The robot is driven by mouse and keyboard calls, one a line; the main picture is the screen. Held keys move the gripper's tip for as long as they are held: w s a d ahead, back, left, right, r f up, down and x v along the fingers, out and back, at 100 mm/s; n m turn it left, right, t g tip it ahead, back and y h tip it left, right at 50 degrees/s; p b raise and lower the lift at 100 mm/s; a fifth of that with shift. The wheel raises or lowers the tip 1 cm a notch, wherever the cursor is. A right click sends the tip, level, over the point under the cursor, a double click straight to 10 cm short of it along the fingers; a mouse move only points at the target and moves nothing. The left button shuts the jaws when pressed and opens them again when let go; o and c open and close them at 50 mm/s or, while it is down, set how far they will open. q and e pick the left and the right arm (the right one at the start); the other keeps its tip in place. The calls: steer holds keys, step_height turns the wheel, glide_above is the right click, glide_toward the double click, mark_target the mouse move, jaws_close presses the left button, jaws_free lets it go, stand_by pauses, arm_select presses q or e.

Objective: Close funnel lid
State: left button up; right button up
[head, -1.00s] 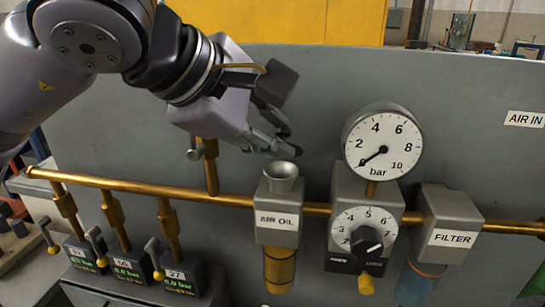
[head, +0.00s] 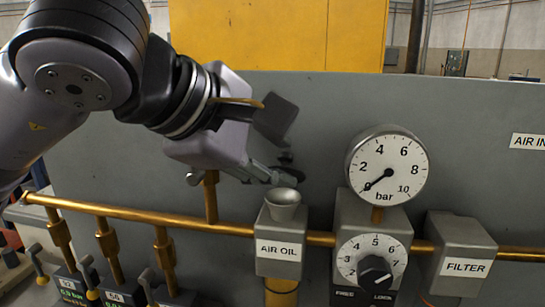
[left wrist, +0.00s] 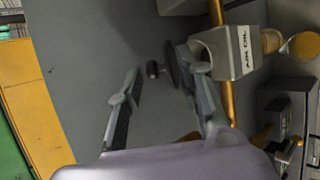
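The grey metal funnel (head: 283,205) stands on top of the AIR OIL box (head: 280,244), and its mouth shows uncovered. A dark round lid with a small knob appears in the left wrist view (left wrist: 171,64), seen nearly edge-on beside the funnel mouth (left wrist: 201,48). In the head view it is mostly hidden near the fingertips. My left gripper (head: 270,150) is just behind and above the funnel. In the left wrist view its fingers (left wrist: 160,88) are apart, with the knob between them and the lid close to the right finger. Contact cannot be told. My right gripper is out of view.
A pressure gauge (head: 387,170) and a regulator dial (head: 372,262) stand right of the funnel, then the FILTER unit (head: 461,258). A brass pipe (head: 130,212) runs across below the gripper. The grey panel (head: 470,130) stands behind.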

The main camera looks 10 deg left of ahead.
arm_select(q)
steer(key=shift+o, duration=0.4)
steer(key=shift+f, duration=0.1)
steer(key=v, duration=1.2)
